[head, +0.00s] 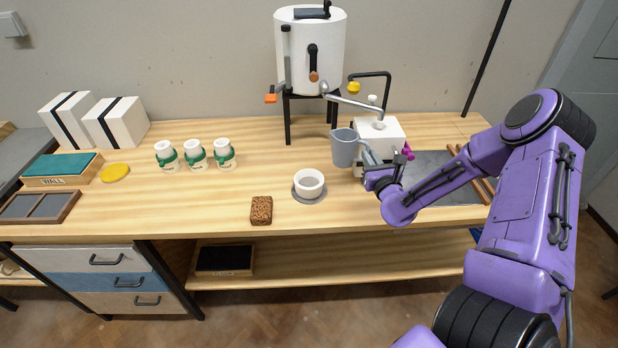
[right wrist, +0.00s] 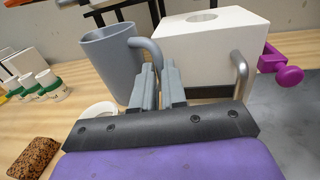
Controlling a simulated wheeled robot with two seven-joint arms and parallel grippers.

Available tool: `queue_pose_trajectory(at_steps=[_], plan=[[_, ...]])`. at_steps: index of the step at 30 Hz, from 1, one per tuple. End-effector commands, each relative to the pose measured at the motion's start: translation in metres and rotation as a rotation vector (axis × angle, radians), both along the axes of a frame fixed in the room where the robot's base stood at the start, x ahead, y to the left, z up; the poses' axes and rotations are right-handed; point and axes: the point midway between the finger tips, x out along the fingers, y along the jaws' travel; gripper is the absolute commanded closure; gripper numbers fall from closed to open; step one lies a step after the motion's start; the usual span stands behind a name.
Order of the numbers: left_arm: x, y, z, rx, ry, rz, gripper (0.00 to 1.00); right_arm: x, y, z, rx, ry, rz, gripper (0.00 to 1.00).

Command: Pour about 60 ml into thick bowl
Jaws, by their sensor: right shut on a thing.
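A grey-blue jug (head: 344,148) is held by its handle in my right gripper (head: 371,170). It also shows in the right wrist view (right wrist: 108,62), with the closed fingers (right wrist: 160,82) at the handle. The jug looks about upright, and its contents are hidden. A thick white bowl (head: 309,185) stands on a grey round disc (head: 309,199) near the bench's front edge, to the left of the jug and nearer the front. In the right wrist view the bowl (right wrist: 97,110) is partly hidden behind my gripper. My left gripper is out of view.
A brown sponge-like block (head: 261,211) lies left of the bowl. Several white bottles with green bands (head: 195,154) stand further left. A white urn on a stand (head: 311,55) rises behind. A white box (head: 384,132) stands close behind the jug.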

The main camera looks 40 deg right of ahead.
Motion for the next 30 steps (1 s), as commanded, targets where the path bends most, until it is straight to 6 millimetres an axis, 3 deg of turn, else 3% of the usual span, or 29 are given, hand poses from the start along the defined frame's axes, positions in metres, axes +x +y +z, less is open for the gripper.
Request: queue_pose_trajectory(at_steps=[19, 30], plan=[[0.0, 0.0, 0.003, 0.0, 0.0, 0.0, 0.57, 0.0, 0.0, 0.003, 0.0, -0.001, 0.0, 1.0], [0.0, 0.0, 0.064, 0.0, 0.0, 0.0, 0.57, 0.0, 0.0, 0.064, 0.0, -0.001, 0.0, 1.0]])
